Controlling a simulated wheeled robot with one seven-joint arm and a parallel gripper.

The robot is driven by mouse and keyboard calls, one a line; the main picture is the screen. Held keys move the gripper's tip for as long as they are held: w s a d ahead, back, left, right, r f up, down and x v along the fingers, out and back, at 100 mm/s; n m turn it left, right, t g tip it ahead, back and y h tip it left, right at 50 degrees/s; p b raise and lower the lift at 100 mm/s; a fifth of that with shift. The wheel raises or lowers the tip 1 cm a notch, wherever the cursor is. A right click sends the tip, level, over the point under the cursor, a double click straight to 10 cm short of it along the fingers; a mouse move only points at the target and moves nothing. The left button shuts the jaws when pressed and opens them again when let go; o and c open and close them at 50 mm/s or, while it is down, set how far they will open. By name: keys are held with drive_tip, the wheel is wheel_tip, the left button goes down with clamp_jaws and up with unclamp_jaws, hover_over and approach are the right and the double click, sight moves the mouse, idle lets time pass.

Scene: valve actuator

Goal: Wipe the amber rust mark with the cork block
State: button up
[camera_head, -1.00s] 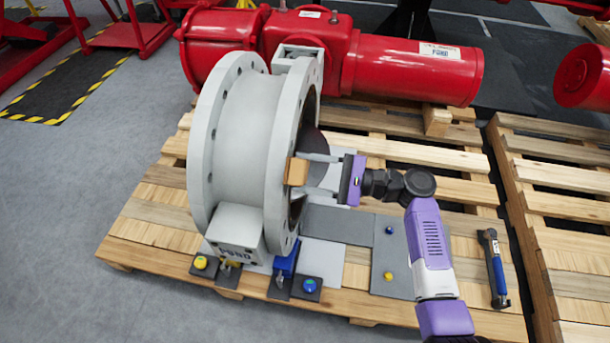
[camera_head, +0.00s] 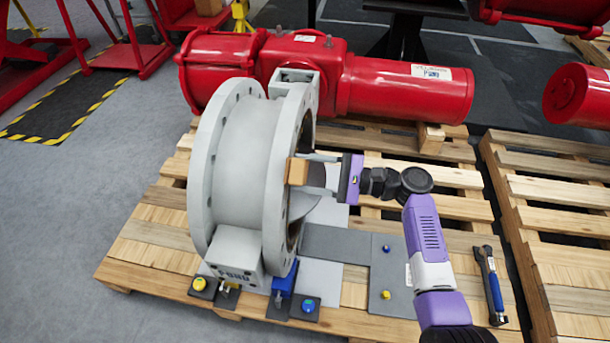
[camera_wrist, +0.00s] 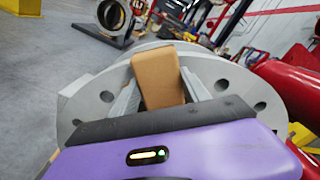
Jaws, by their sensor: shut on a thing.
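The cork block (camera_head: 297,171) is a small tan block held between the fingers of my gripper (camera_head: 310,170). My gripper is shut on it and holds it at the near face of the grey flanged valve body (camera_head: 250,165). The block also shows in the wrist view (camera_wrist: 158,78) between the two grey fingers (camera_wrist: 160,92), in front of the flange (camera_wrist: 238,85). I cannot tell whether the block touches the flange. No amber rust mark is visible in either view; the block, the gripper or the angle may hide it.
The valve stands on a wooden pallet (camera_head: 150,235). Behind it lies a red actuator cylinder (camera_head: 410,90). A grey plate (camera_head: 395,270) with small blue and yellow knobs lies in front, and a blue-handled tool (camera_head: 492,285) lies at the right. Blue and yellow clamps (camera_head: 281,290) stand by the valve's foot.

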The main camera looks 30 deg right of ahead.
drive_tip(key=shift+r, duration=0.15)
drive_tip(key=shift+s+a+f, duration=0.55)
drive_tip(key=shift+s+f, duration=0.15)
drive_tip(key=shift+f, duration=0.2)
drive_tip(key=shift+s+a+f, duration=0.6)
drive_tip(key=shift+s+f, duration=0.15)
drive_tip(key=shift+f, duration=0.2)
drive_tip(key=shift+s+a+f, duration=0.55)
drive_tip(key=shift+s+f, duration=0.15)
drive_tip(key=shift+f, duration=0.2)
drive_tip(key=shift+d+p, duration=0.15)
drive_tip(key=shift+p, duration=0.15)
drive_tip(key=p, duration=0.1)
approach(284, 203)
drive_tip(key=shift+w+d, duration=0.15)
drive_tip(key=v, duration=0.3)
drive_tip(key=shift+p, duration=0.4)
